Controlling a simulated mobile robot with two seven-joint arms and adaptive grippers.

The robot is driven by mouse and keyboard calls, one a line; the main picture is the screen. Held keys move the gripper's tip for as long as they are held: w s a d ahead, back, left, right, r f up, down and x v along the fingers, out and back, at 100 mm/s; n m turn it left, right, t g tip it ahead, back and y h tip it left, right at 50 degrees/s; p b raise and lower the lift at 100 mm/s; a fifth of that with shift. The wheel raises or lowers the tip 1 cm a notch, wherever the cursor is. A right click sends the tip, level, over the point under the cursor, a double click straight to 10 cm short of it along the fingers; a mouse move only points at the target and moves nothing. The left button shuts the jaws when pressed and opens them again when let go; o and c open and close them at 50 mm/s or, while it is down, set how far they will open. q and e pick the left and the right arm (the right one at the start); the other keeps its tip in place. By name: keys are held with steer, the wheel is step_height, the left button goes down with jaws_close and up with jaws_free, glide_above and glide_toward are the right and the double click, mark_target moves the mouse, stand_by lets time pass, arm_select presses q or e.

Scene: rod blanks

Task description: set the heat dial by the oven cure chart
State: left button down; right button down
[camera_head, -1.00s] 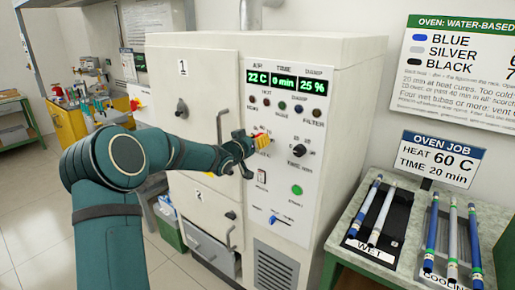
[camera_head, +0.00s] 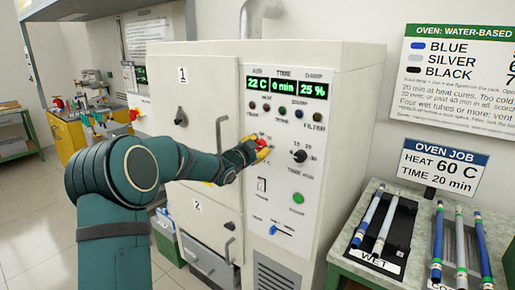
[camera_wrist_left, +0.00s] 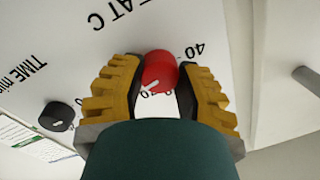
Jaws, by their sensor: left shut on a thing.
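The red heat dial (camera_wrist_left: 158,72) shows in the left wrist view between the yellow fingers of my left gripper (camera_wrist_left: 160,88), which is shut on it. Its white pointer mark is toward the lower left there; the scale reads 40 at one side, and other numbers are partly hidden. In the head view my left gripper (camera_head: 262,148) is at the oven (camera_head: 345,130) panel, with a bit of red showing. The oven job card (camera_head: 443,165) reads heat 60 C, time 20 min. The cure chart (camera_head: 460,75) hangs above it. My right gripper is not in view.
The black time dial (camera_head: 299,156) is right of my gripper, with a green button (camera_head: 298,198) below. The display (camera_head: 287,85) reads 22 C, 0 min, 25 %. A side table (camera_head: 368,203) holds tubes in a wet rack and a cooling rack.

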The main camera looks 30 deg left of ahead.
arm_select(q)
steer(key=shift+m, duration=1)
steer(key=c, duration=0.6)
jaws_free()
steer(key=shift+w, duration=0.1)
steer(key=shift+o, duration=0.2)
steer(key=s, duration=1.2)
